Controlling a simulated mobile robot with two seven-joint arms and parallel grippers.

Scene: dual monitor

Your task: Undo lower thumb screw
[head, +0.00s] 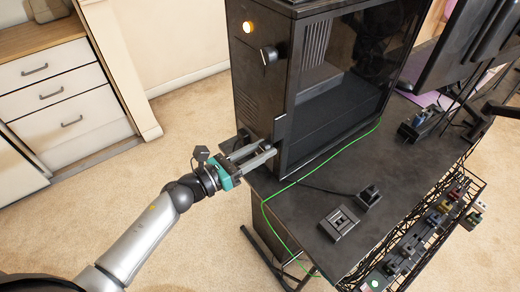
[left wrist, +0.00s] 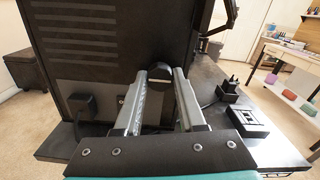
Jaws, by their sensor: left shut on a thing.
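The black computer case (head: 262,95) stands upright on the dark desk, its rear panel toward my left arm. My left gripper (head: 268,150) reaches to the low corner of that panel, its fingers level and pointing at the case. In the left wrist view the fingertips (left wrist: 160,74) are shut on the lower thumb screw (left wrist: 158,68), a black rounded knob of which only the part between and above the tips shows. A second, dark thumb screw (head: 268,55) sits higher on the same edge. My right gripper is not in view.
A black plug (left wrist: 80,104) sticks out left of the fingers. A green cable (head: 330,163) runs along the case. Dark blocks (head: 338,222) lie on the desk (head: 300,205). Monitors stand at right.

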